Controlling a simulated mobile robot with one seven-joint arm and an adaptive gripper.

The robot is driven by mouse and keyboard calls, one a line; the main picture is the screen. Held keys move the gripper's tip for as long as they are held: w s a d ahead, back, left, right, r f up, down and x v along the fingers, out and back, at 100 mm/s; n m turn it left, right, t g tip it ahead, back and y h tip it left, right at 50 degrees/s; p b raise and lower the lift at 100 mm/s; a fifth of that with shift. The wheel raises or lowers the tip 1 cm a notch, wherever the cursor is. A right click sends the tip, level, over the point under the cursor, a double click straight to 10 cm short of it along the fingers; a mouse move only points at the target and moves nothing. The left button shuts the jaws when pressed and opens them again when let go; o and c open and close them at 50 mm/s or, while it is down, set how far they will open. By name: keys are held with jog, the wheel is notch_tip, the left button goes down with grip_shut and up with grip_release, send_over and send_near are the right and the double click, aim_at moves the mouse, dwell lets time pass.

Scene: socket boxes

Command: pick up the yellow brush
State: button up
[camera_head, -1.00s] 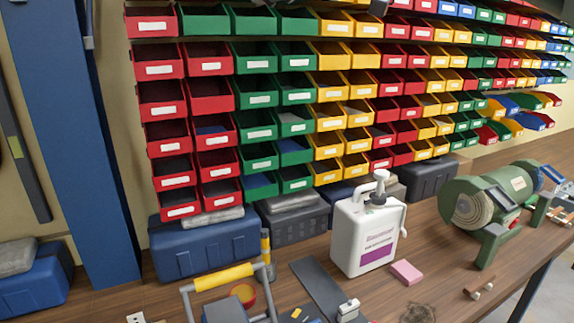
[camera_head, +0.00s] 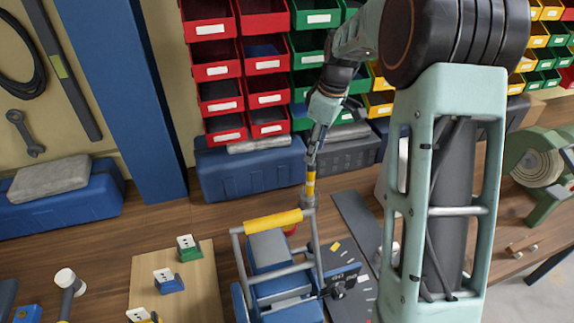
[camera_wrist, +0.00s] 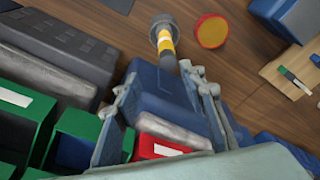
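The yellow brush (camera_head: 311,183), with dark bands, stands upright with its lower end at a grey cup-like base (camera_head: 309,202) on the wooden bench. In the wrist view the brush (camera_wrist: 167,42) shows at the top centre, beside a red and orange round thing (camera_wrist: 211,31). My gripper (camera_head: 314,150) is directly above the brush and points down. In the wrist view my gripper (camera_wrist: 161,68) has its two fingers apart, with the brush's upper end near the right fingertip. Whether they touch is unclear.
A blue toolbox (camera_head: 240,173) stands behind the brush, below rows of coloured bins (camera_head: 267,81). A yellow-handled metal frame (camera_head: 272,222) is close in front. A board with sockets (camera_head: 205,268) lies to the left. My arm hides much of the right side.

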aim_at(308, 182)
jog(key=shift+g, duration=0.3)
jog(key=f, duration=0.7)
jog(key=shift+s, duration=0.25)
jog(key=f, duration=0.2)
jog(key=a+f+p, duration=0.1)
jog(key=f, duration=0.1)
jog(key=shift+a+f, duration=0.2)
jog(key=shift+f, duration=0.55)
grip_shut()
